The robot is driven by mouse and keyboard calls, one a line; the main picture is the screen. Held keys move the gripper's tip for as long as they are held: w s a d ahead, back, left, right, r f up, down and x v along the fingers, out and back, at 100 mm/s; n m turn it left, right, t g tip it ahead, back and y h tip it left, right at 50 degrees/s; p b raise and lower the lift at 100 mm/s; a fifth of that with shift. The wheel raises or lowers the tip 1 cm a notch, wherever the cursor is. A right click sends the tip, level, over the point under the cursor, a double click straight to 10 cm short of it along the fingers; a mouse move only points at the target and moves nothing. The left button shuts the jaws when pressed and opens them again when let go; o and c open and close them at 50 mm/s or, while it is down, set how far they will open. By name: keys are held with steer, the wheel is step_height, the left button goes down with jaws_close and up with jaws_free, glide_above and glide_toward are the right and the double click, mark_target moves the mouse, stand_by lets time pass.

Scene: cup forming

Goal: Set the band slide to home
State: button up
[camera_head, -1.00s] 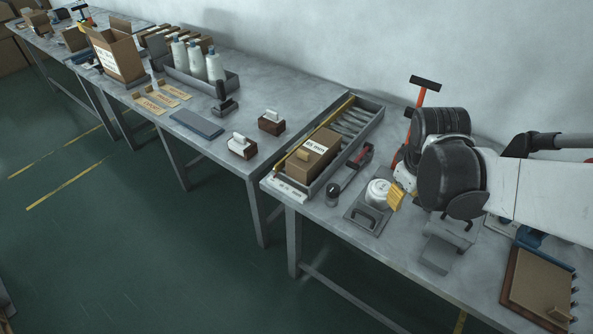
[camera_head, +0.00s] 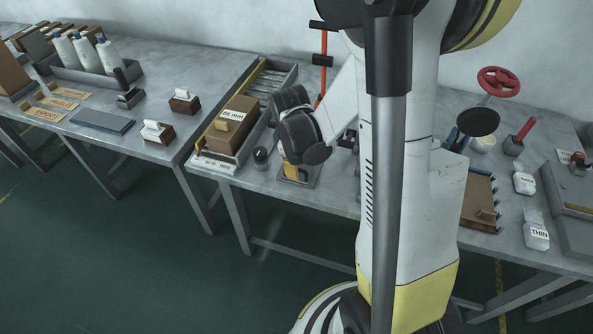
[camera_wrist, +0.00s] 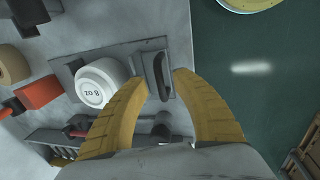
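My gripper (camera_wrist: 157,80) shows in the wrist view with two yellow fingers spread apart and nothing clearly held between them. A dark grey upright handle (camera_wrist: 160,72) on a grey plate (camera_wrist: 68,66) lies between and just beyond the fingertips. Whether a finger touches it I cannot tell. I cannot tell for sure which part is the band slide. In the head view my gripper (camera_head: 291,173) is low over the table front, and my wrist hides most of the plate.
In the wrist view a red-orange block (camera_wrist: 38,92) and a tan roll (camera_wrist: 12,65) are at left. In the head view a cardboard box (camera_head: 234,122) in a grey tray and a small dark jar (camera_head: 261,156) stand left of my gripper. My arm covers the middle.

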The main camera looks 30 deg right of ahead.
steer(key=shift+f, duration=0.35)
jaws_close()
steer(key=w+d, duration=0.2)
steer(key=d, duration=0.1)
steer(key=shift+w, duration=0.2)
